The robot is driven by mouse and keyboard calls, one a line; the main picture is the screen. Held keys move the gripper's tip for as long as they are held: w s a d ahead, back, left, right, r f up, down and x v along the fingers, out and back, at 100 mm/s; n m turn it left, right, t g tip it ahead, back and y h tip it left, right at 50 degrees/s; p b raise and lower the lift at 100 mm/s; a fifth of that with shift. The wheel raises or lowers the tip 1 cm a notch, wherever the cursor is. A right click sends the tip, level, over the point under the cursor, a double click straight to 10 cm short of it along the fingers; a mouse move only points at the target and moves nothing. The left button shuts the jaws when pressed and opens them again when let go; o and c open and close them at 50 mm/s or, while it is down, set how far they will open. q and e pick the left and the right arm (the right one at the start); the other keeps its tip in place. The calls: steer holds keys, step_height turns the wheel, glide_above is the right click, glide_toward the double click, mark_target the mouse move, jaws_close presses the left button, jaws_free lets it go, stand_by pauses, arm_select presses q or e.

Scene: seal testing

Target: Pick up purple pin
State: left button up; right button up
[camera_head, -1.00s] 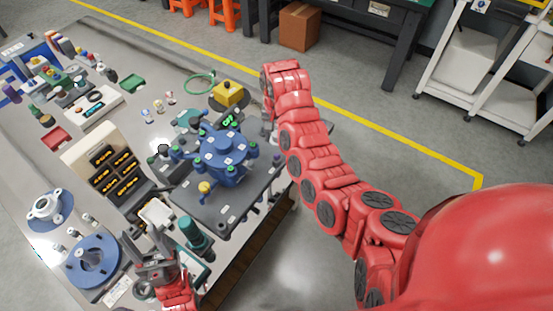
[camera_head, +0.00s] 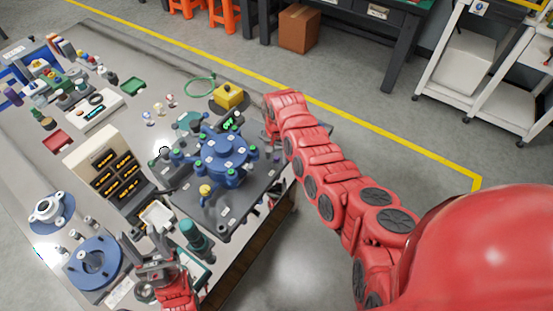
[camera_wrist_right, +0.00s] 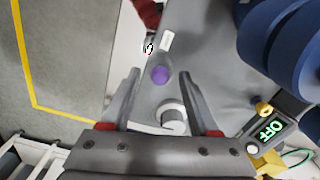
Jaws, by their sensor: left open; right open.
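The purple pin (camera_wrist_right: 160,75) shows as a round purple top on the grey plate in the right wrist view. My right gripper (camera_wrist_right: 161,73) is open, with one finger on each side of the pin in that picture. I cannot tell how far above it the fingertips are, and nothing is held. In the head view, my right arm reaches the plate's right edge, and I cannot make out the pin there. My left gripper (camera_head: 152,268) is open at the bottom left, away from the pin.
A blue valve-like fixture (camera_head: 224,158) stands on the dark plate, beside my right gripper. A white cylinder (camera_wrist_right: 171,117) stands near the pin. Open floor lies beyond the table edge.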

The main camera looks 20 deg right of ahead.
steer(key=shift+f, duration=0.1)
jaws_close()
stand_by(0.3)
stand_by(0.4)
